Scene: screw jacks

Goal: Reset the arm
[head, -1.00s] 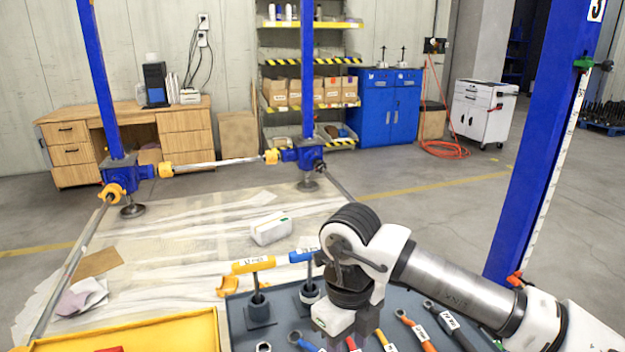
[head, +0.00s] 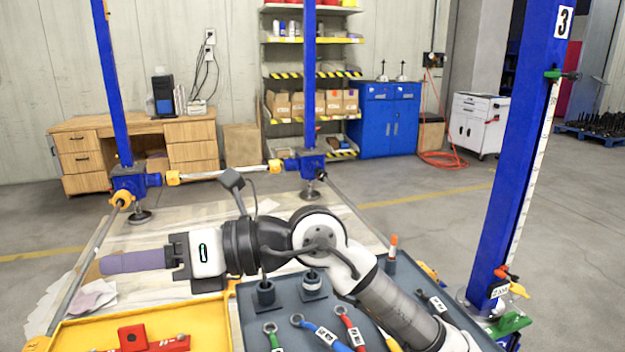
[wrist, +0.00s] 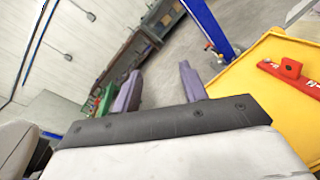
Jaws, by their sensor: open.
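My gripper (head: 106,264) points left in the head view, held level above the yellow tray's far edge and the sheeted floor. Its purple-grey fingers overlap there. In the wrist view the two fingers (wrist: 158,78) stand apart with nothing between them. My arm reaches across the dark tool tray (head: 245,310). My gripper touches no tool that I can see.
The yellow tray (head: 215,312) with a red part (head: 135,338) lies below my gripper; both also show in the wrist view. Several labelled wrenches lie on the dark tray. A blue jack column (head: 515,150) stands right, two more further back. Open floor lies between.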

